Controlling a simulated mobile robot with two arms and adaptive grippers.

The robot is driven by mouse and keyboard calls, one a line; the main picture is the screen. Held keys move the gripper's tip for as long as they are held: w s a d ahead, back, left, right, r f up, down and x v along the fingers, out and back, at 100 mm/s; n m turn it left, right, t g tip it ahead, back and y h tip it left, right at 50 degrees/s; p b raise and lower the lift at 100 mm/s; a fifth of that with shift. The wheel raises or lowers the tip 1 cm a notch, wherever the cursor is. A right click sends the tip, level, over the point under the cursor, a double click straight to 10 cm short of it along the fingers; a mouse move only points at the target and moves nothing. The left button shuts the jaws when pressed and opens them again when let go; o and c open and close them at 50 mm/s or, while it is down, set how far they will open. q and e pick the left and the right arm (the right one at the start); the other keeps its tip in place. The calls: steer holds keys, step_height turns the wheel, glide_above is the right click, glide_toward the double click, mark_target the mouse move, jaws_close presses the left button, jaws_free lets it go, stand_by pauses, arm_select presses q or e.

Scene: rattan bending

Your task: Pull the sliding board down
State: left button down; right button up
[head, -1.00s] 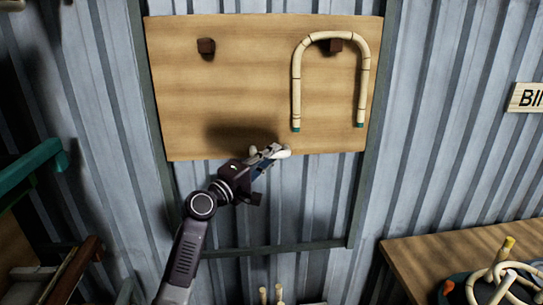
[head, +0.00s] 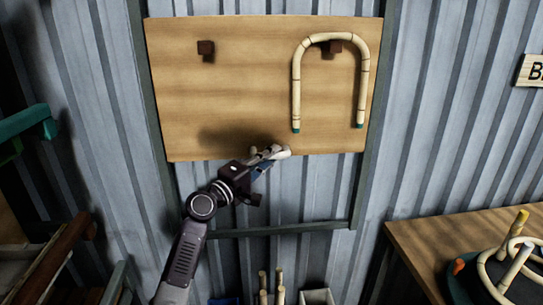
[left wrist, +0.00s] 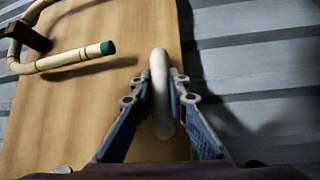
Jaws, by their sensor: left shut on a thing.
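The sliding board (head: 222,95), a wide wooden panel, sits in a dark frame on the corrugated wall in the head view. A pale handle (head: 284,152) shows at its lower edge, right of centre. My left gripper (head: 270,154) reaches up from below and is shut on this handle. In the left wrist view the pale handle (left wrist: 160,62) stands between the two blue fingers, and the board's wooden face (left wrist: 90,115) is behind them. The board's lower edge is above the frame's bottom crossbar (head: 285,229), with a gap between. My right gripper is not in view.
A bent rattan arch (head: 296,90) hangs on a dark peg at the board's upper right. An empty peg (head: 206,48) is at upper left. A wooden table (head: 430,232) with rattan pieces stands at lower right. Containers with sticks (head: 279,280) stand below the frame.

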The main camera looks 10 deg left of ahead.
arm_select(q)
steer(key=shift+f, duration=0.1)
steer(key=c, duration=1.9)
jaws_free()
steer(key=v, duration=1.2)
